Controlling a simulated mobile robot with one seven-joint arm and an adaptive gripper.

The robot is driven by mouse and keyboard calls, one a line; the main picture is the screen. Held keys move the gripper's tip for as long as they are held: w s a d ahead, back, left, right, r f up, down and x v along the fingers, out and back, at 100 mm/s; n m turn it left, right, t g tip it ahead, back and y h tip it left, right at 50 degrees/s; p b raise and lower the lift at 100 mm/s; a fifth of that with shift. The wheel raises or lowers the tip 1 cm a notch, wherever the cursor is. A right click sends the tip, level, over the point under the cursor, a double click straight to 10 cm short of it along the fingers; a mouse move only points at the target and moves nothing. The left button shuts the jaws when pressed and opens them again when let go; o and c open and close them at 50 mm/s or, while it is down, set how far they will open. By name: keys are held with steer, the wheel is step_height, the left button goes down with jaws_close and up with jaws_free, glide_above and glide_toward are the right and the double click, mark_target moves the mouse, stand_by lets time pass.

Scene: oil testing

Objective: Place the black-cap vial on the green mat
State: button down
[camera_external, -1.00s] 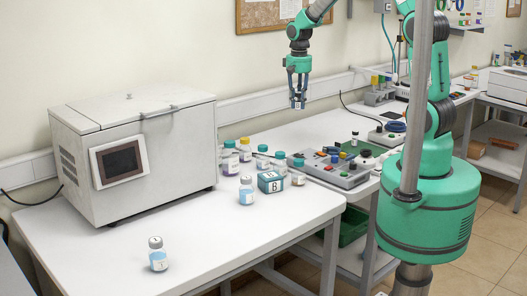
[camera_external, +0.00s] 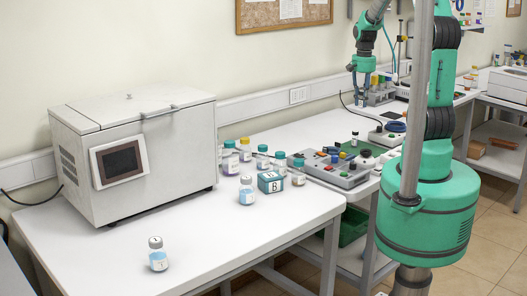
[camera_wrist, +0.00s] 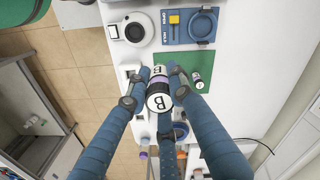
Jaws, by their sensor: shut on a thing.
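In the external view my gripper (camera_external: 362,94) hangs over the far part of the bench, and the held vial cannot be made out. A small vial with a dark cap (camera_wrist: 197,80) is on the mat, apart from my fingers. That black-cap vial also shows in the external view (camera_external: 354,138).
A round white device (camera_wrist: 137,29) and a blue fixture (camera_wrist: 203,24) border the mat. A grey control box (camera_external: 340,172) with coloured buttons stands nearer. Several vials and a teal "B" block (camera_external: 270,182) stand by the large white machine (camera_external: 140,150). The front table is mostly clear.

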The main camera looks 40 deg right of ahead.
steer(key=s+d+f+m, duration=0.1)
steer(key=s+d+m, duration=0.1)
steer(key=s+d, duration=0.6)
steer(key=f, duration=1.1)
steer(key=a+f, duration=0.1)
steer(key=f, duration=0.5)
steer(key=shift+s+f, duration=0.25)
steer(key=shift+s, duration=0.1)
glide_above(373, 149)
steer(key=shift+s+f, duration=0.1)
steer(key=shift+f, duration=0.65)
steer(key=shift+f, duration=0.15)
steer(key=shift+f, duration=1.6)
steer(key=shift+f, duration=0.2)
